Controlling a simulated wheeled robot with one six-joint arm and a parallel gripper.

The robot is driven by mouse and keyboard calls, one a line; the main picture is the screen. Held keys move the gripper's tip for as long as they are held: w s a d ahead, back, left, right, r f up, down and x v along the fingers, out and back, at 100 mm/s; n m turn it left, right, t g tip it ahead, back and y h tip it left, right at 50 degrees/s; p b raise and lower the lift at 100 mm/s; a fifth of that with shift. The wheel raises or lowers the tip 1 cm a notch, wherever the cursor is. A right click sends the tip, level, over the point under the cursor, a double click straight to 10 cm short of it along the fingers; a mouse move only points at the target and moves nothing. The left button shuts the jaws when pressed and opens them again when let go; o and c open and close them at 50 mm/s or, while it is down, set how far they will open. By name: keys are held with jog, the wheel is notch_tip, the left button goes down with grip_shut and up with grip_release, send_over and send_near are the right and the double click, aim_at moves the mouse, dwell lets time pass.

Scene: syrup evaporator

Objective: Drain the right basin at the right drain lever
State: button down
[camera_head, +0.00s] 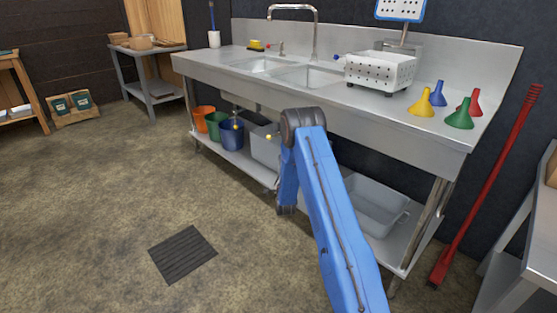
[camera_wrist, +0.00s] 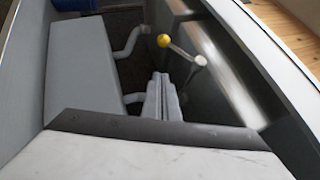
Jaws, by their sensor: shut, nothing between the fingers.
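The right basin (camera_head: 308,77) is sunk in the steel counter, left of the perforated white box. Below the counter, a small yellow knob (camera_head: 268,136) shows just left of my blue arm; it looks like the right drain lever. In the wrist view a lever with a yellow ball knob (camera_wrist: 163,41) and a silver rod running to the right is close ahead of my gripper (camera_wrist: 160,76). My fingers are shut and empty, just below the knob in that picture and apparently apart from it. My arm hides the gripper in the head view.
Another yellow knob (camera_head: 236,125) shows farther left under the counter. Orange, green and blue buckets (camera_head: 231,134) and grey bins (camera_head: 375,206) stand on the lower shelf. In the wrist view a grey box-like body (camera_wrist: 85,65) lies close left of my fingers. Open floor lies left.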

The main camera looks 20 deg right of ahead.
aim_at(270, 138)
jog(key=w+r, duration=0.4)
jog(key=w, duration=0.6)
jog(key=shift+w+d+r, duration=0.15)
jog(key=shift+d+r, duration=0.05)
jog(key=shift+d, duration=0.1)
jog(key=w+r+m+h, duration=0.1)
jog(key=w+a+r+m+t+h, duration=0.1)
jog(key=m, duration=0.1)
jog(key=shift+w+r+h, duration=0.1)
jog(key=shift+w+h, duration=0.1)
jog(key=shift+h, duration=0.1)
